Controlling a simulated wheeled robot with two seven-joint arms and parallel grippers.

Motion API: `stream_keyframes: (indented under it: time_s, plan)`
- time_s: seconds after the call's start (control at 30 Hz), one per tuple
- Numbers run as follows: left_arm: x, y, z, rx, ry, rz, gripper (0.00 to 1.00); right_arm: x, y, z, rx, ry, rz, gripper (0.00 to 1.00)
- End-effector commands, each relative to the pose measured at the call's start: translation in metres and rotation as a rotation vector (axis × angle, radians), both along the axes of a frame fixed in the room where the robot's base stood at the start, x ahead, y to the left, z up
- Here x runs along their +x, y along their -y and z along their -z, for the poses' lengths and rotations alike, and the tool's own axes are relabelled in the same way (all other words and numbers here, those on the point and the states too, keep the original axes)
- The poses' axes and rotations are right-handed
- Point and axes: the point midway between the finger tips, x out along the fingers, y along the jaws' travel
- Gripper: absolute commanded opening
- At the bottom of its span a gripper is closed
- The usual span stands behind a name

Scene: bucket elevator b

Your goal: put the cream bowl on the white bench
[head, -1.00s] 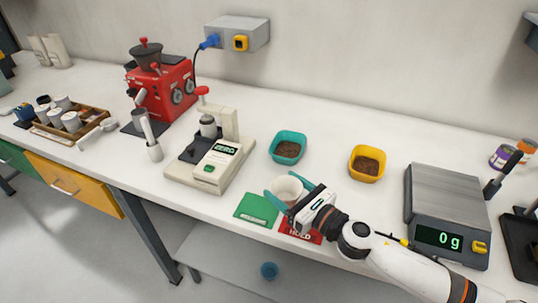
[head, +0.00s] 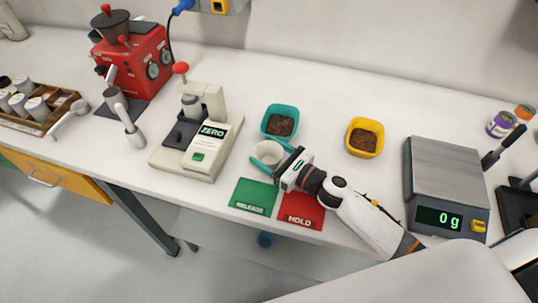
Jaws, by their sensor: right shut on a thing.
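The cream bowl (head: 268,152) is at the middle of the white bench (head: 330,85), just in front of the teal container. My right gripper (head: 270,159) reaches in from the lower right and is shut on the cream bowl, its teal fingers at the bowl's sides. The bowl looks upright and empty as far as I can see inside. I cannot tell whether its base touches the bench. My left gripper is not in view.
Close behind is a teal container (head: 280,122) of brown grounds; a yellow one (head: 365,137) stands to the right. Green (head: 253,196) and red (head: 301,210) mats lie in front. A cream ZERO device (head: 200,140) is left, a scale (head: 445,175) right.

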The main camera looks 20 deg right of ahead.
Motion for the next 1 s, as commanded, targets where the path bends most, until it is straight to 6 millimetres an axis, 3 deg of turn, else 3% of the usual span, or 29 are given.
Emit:
stream_keyframes:
  time_s: [0.47,0.5,0.6,1.0]
  plan:
    - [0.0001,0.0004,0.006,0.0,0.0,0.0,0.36,0.0001,0.0,0.0111,0.0,0.002,0.0,0.44]
    - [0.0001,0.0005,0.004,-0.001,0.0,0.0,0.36,0.0,0.0001,0.0095,0.0,0.001,0.0,0.76]
    - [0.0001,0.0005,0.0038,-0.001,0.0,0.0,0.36,0.0,0.0001,0.0094,0.0,0.001,0.0,0.91]
    - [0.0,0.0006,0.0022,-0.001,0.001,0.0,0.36,-0.0035,0.0025,0.0081,0.0,0.0,0.001,0.91]
